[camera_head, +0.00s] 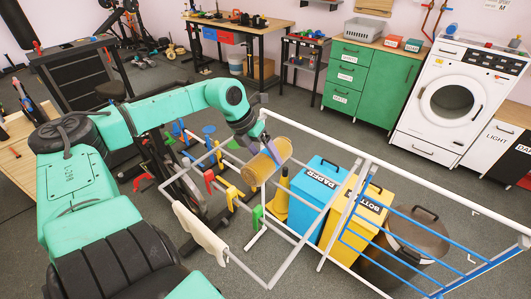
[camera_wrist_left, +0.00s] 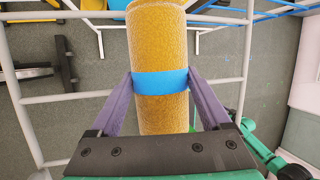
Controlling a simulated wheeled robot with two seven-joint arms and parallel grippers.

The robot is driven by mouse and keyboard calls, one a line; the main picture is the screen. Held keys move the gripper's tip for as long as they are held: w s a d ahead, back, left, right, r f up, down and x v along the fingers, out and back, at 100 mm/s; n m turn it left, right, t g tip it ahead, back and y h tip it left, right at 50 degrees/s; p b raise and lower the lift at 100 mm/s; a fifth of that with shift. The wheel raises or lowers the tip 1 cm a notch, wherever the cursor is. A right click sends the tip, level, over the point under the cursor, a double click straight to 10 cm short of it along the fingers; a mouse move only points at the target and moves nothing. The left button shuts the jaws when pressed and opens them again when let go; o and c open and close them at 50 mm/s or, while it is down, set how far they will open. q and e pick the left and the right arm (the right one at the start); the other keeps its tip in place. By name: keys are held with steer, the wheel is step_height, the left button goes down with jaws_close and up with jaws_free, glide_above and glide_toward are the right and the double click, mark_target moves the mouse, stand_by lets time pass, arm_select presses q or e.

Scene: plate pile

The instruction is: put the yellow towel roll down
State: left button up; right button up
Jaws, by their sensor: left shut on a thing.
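The yellow towel roll (camera_head: 267,162) has a blue band around its middle, clear in the left wrist view (camera_wrist_left: 158,40). My left gripper (camera_head: 261,143) is shut on it. In the left wrist view, its two purple fingers (camera_wrist_left: 160,84) press on the roll's sides at the blue band. The roll is held lengthwise, pointing away from the palm. In the head view it overlaps the white rails of a drying rack (camera_head: 330,137); I cannot tell whether it touches them. My right gripper is not in view.
A white cloth (camera_head: 200,232) hangs on the rack's left side. A blue paper bin (camera_head: 314,200), a yellow bin (camera_head: 353,220) and a dark round bin (camera_head: 405,250) stand behind the rack. A washing machine (camera_head: 455,100) and green drawers (camera_head: 352,75) are at the back right.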

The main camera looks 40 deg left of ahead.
arm_select(q)
steer(key=shift+w+f, duration=0.1)
steer(key=shift+f, duration=0.15)
steer(key=o, duration=1.4)
steer(key=shift+c, duration=0.2)
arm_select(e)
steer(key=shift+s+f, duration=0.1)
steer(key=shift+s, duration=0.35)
arm_select(q)
steer(key=shift+r, duration=0.25)
steer(key=b+v, duration=0.2)
steer(key=v, duration=0.9)
steer(key=shift+a+r, duration=0.2)
steer(key=shift+r, duration=0.1)
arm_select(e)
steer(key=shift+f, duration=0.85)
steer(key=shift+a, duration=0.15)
